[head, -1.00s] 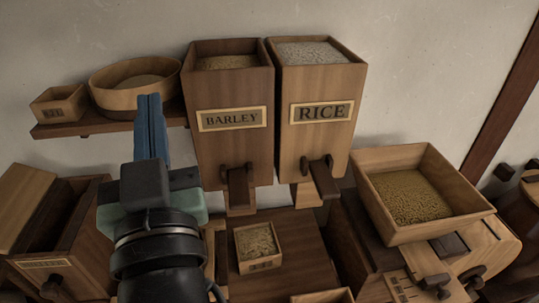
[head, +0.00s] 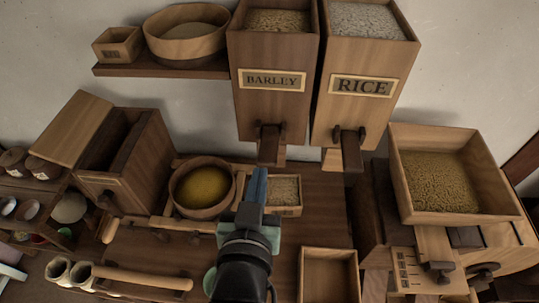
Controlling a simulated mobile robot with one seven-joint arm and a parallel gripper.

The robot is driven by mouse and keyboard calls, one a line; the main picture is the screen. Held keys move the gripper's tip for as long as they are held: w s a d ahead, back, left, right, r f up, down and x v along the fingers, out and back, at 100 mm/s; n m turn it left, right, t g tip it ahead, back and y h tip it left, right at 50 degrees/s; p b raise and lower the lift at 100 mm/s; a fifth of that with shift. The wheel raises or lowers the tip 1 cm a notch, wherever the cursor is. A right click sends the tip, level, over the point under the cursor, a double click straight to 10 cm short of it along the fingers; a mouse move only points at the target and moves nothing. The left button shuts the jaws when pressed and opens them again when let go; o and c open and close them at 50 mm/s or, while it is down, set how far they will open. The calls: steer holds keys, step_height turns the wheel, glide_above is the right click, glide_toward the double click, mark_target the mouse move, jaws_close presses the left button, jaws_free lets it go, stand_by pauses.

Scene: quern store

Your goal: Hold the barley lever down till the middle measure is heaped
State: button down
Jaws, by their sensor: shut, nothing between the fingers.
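The barley hopper (head: 272,110) hangs on the wall with a label and grain showing at its top. Its dark wooden barley lever (head: 269,145) juts out at the bottom front. Below it a small square measure (head: 287,192) holds pale grain up to about its rim; its left part is hidden by my gripper, and I cannot tell if it is heaped. An empty square box (head: 328,277) stands nearer. My gripper (head: 258,176) is shut and empty, its blue fingers upright in the picture, just below the lever's image; no contact with the lever shows.
The rice hopper (head: 364,90) with its own lever (head: 349,150) adjoins on the right. A grain-filled tray (head: 446,180) stands further right. A round bowl of yellow meal (head: 202,190) is left of my gripper. A shelf (head: 160,70) holds a bowl and a small box.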

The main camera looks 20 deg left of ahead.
steer(key=p, duration=0.3)
glide_above(265, 160)
steer(key=s, duration=0.2)
step_height(265, 160, down, 2)
steer(key=f, duration=0.2)
steer(key=f+p, duration=0.1)
steer(key=shift+w+d+f, duration=0.2)
steer(key=shift+w+d, duration=0.05)
steer(key=shift+w, duration=0.15)
steer(key=shift+f, duration=0.5)
steer(key=shift+f, duration=0.1)
